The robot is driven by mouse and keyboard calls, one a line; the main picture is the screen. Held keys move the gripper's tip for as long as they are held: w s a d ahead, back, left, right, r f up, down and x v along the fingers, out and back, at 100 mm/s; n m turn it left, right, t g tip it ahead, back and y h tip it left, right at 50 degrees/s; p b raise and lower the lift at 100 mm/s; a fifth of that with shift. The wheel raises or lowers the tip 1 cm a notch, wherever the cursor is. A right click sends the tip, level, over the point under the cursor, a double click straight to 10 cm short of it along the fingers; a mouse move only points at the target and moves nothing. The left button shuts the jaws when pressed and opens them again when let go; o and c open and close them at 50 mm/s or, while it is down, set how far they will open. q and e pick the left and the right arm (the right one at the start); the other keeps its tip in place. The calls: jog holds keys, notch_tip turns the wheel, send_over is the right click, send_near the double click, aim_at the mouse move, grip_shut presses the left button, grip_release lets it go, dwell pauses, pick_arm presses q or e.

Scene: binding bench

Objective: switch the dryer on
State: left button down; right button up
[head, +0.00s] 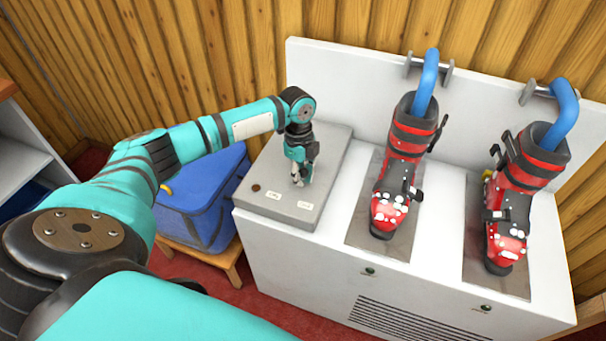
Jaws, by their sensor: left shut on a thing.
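The dryer (285,248) is a white cabinet with a back panel and a grey control box (325,150) on its left end. The box has two small pale labels and a dark round spot near its front edge. My left gripper (300,178) points down onto the top of this box, behind the labels. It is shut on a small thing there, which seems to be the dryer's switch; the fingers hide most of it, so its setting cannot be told. My right gripper is not in view.
Two red and black ski boots (405,150) (527,180) stand on grey mats on the dryer, with blue tubes (426,83) (564,112) in their tops. A blue bag (205,205) on a wooden stool stands left of the dryer. A shelf (22,150) is at far left.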

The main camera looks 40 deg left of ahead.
pick_arm(q)
jog(key=shift+s+a+r+h+p, duration=0.1)
jog(key=shift+a+h+p, duration=0.25)
jog(key=shift+h, duration=0.35)
jog(key=shift+a+t+h, duration=0.4)
jog(key=shift+h, duration=0.4)
jog(key=h+b, duration=0.1)
jog(key=a+h+b, duration=0.1)
jog(key=b, duration=0.1)
jog(key=shift+s+f+t+h, duration=0.15)
jog(key=shift+f+t+h, duration=0.15)
jog(key=shift+h, duration=0.1)
jog(key=shift+a+r+h+b, duration=0.15)
jog(key=shift+a+h+b, duration=0.15)
jog(key=shift+h+b, duration=0.55)
jog(key=shift+r, duration=0.1)
jog(key=c, duration=1.1)
grip_release()
jog(key=shift+s, duration=0.1)
